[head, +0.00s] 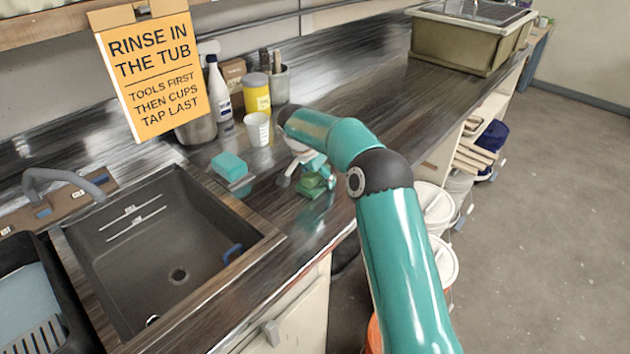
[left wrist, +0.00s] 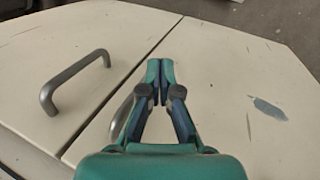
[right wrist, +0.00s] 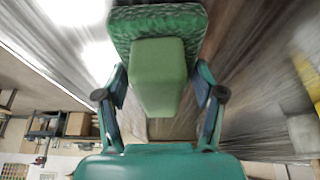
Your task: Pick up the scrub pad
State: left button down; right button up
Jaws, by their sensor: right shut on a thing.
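The green scrub pad (head: 312,184) is at the counter's front part, right of the sink, below my right gripper (head: 308,172). In the right wrist view the scrub pad (right wrist: 155,28) has a rough, mottled face and a smooth green block handle. My right gripper's fingers (right wrist: 160,85) are shut on both sides of that handle. Whether the pad touches the counter or hangs just above it, I cannot tell. My left gripper (left wrist: 160,68) is shut and empty, its tips together, in front of white cabinet doors. It is not in the head view.
A turquoise block (head: 229,166) lies left of the pad. A white cup (head: 258,129), a yellow tub (head: 256,93) and a white bottle (head: 219,90) stand behind. Buckets (head: 436,205) stand below the counter.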

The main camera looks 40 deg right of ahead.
jog(key=shift+r, duration=0.1)
jog(key=shift+r, duration=0.7)
notch_tip(320, 180, up, 8)
jog(key=shift+w+f+p, duration=0.1)
jog(key=shift+f+p, duration=0.15)
jog(key=shift+p, duration=0.05)
notch_tip(320, 180, up, 11)
jog(key=p, duration=0.5)
jog(key=shift+p, duration=0.3)
